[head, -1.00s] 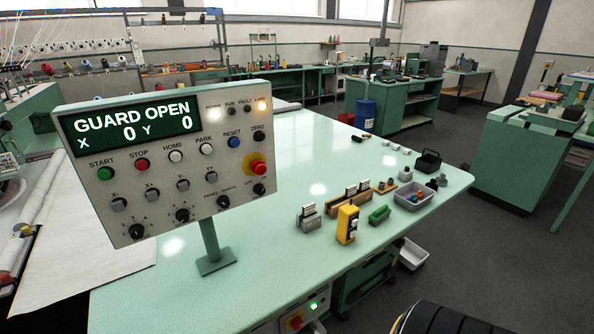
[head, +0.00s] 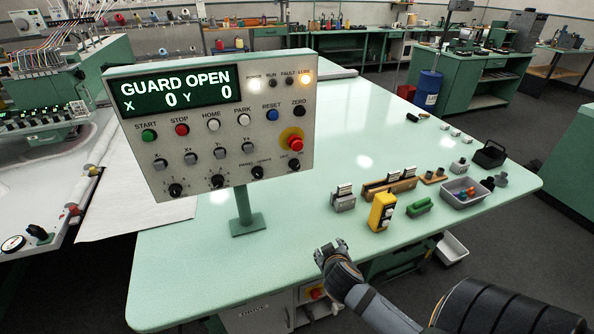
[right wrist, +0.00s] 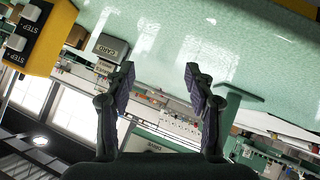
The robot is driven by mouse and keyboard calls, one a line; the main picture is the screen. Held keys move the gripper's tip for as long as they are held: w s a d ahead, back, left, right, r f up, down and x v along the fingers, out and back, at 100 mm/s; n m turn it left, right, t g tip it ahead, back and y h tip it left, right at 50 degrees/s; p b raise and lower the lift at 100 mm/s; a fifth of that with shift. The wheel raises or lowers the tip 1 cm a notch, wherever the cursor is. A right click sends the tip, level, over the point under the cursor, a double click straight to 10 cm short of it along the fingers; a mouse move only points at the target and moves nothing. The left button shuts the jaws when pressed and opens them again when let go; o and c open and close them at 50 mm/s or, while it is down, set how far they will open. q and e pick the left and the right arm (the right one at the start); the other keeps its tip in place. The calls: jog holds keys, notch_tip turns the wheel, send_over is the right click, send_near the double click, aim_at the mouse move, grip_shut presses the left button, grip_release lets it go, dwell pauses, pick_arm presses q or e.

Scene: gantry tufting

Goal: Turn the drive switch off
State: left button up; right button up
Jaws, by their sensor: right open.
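A red rotary switch on a yellow plate (head: 316,293) sits on the pale cabinet front under the table's near edge in the head view. It is partly hidden by my right arm, and its handle position is too small to tell. My right gripper (head: 331,254) is above and right of it in the picture, by the table's front edge, apart from the switch. In the right wrist view the gripper (right wrist: 158,75) is open with nothing between its fingers. A control panel (head: 215,125) reads "GUARD OPEN, X 0, Y 0". My left gripper is not in view.
The green table (head: 300,215) has free room in front of the panel. A yellow step box (head: 382,212), grey card block (head: 343,198), green block (head: 419,207) and grey tray (head: 464,193) stand to the right. A white bin (head: 451,248) is below the edge.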

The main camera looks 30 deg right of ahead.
jog(key=w+d+r+t, duration=0.2)
jog(key=w+r+t, duration=0.35)
jog(key=r, duration=0.55)
jog(key=n+t+y, duration=0.2)
jog(key=n+t, duration=0.1)
jog(key=t, duration=0.1)
send_near(296, 167)
jog(key=shift+m+g+h, duration=0.3)
jog(key=shift+g, duration=0.05)
jog(key=p+x, duration=0.1)
jog(key=x, duration=0.1)
jog(key=p+x, duration=0.1)
jog(key=x, duration=0.2)
jog(key=r+x, duration=0.1)
jog(key=x, duration=0.2)
jog(key=shift+w+a+p, duration=0.15)
jog(key=shift+w+p, duration=0.1)
jog(key=shift+p, duration=0.15)
jog(key=shift+w+f, duration=0.2)
jog(key=shift+w, duration=0.15)
grip_shut()
